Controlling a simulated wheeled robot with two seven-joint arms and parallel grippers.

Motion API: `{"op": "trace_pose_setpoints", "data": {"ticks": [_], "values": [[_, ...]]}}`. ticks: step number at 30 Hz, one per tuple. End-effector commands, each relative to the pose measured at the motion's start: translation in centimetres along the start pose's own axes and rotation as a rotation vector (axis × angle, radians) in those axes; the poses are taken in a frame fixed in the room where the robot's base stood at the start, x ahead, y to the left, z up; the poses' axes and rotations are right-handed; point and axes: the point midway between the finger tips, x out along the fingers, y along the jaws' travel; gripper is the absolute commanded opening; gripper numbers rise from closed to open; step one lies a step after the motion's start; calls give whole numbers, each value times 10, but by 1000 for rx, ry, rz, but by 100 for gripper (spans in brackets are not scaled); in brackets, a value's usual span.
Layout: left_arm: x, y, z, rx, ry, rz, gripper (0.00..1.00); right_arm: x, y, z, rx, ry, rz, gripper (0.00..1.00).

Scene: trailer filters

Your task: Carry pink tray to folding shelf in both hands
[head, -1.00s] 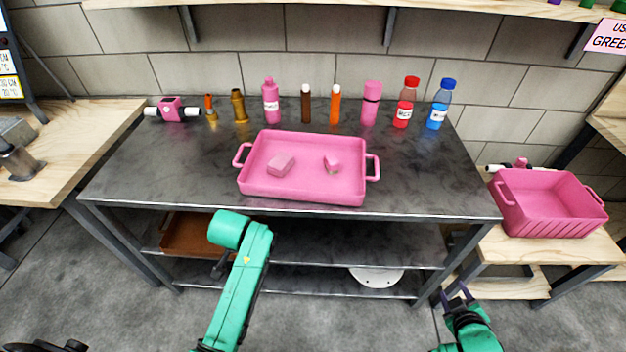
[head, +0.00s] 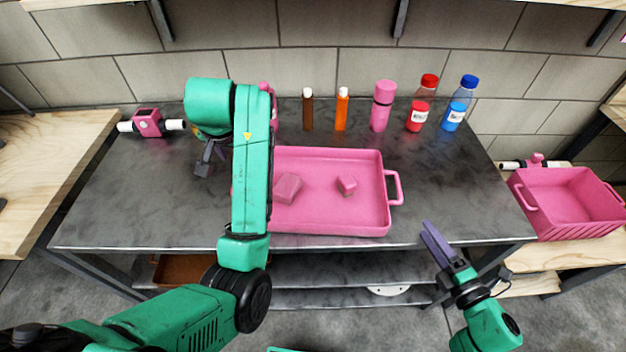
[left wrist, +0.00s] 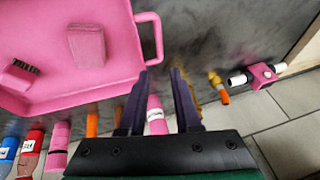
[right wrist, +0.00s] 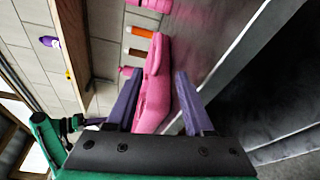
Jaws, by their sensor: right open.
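The pink tray (head: 330,218) lies flat on the dark table, with a pink block (head: 288,187) and a small pink brush (head: 346,185) in it. Its right handle (head: 396,187) is clear; its left handle is mostly behind my left arm in the head view but shows in the left wrist view (left wrist: 156,38). My left gripper (head: 206,165) is open and empty, above the table left of the tray. My right gripper (head: 432,238) is open and empty near the table's front edge, right of the tray and apart from its handle. I cannot tell which stand is the folding shelf.
Bottles and tubes, including a red-capped bottle (head: 421,104) and a blue-capped bottle (head: 459,104), line the table's back. A pink pipe fitting (head: 148,123) sits at the back left. A pink crate (head: 565,205) stands on a low wooden stand (head: 545,258) at the right.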

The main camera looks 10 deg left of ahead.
Motion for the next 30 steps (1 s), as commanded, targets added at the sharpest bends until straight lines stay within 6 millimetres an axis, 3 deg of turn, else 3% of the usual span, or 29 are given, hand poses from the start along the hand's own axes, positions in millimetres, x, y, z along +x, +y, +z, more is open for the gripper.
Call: {"op": "trace_pose_setpoints", "data": {"ticks": [10, 17, 30], "values": [[6, -4, -4, -3, 18, -9, 32, 8, 0, 1, 4, -3, 0, 52], [29, -4, 0, 4, 3, -11, 32, 29, 0, 1, 3, -3, 0, 52], [116, -1, 1, 0, -3, -2, 32, 116, 1, 2, 5, -4, 2, 52]]}}
